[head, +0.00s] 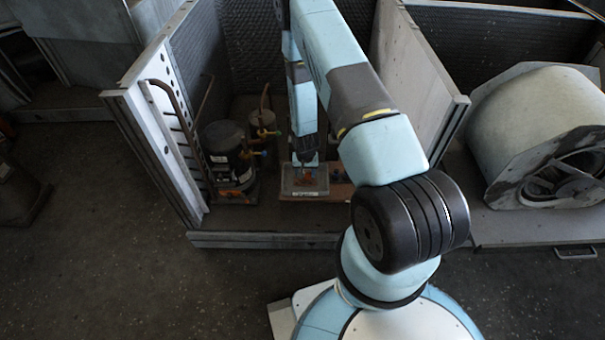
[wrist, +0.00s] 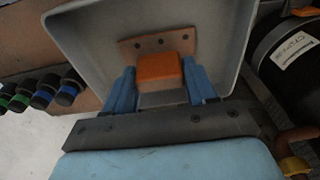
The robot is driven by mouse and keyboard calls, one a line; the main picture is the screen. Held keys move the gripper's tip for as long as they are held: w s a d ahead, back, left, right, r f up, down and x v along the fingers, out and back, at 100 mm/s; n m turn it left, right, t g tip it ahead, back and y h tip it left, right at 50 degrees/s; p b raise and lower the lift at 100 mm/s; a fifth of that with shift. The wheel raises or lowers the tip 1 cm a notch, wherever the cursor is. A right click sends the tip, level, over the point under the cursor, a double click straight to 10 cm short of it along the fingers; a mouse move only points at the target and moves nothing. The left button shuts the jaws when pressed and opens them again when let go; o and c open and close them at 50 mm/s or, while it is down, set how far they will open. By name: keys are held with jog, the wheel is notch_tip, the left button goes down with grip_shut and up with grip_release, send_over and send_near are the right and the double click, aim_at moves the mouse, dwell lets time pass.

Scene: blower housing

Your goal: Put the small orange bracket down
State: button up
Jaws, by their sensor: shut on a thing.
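The small orange bracket (wrist: 160,67) is between the two blue fingers of my gripper (wrist: 161,82) in the wrist view. A duller brown-orange strip with several dark holes (wrist: 158,44) shows just beyond it; I cannot tell if it is one piece with it. My gripper is shut on the bracket. Behind it is a shallow grey tray (wrist: 85,45) with raised walls. In the head view my gripper (head: 306,163) points down over the tray (head: 290,188), with a little orange showing below it. I cannot tell whether the bracket touches the tray floor.
The tray lies on a brown board (head: 341,192) inside an open metal housing. Its left wall (head: 150,140) and right wall (head: 425,90) stand high around my arm. A black compressor (head: 228,155) and a smaller canister (head: 263,128) stand left of the tray. A blower drum (head: 540,115) is outside right.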

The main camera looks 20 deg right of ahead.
jog(key=shift+f, duration=0.2)
jog(key=o, duration=1.1)
jog(key=shift+r, duration=0.1)
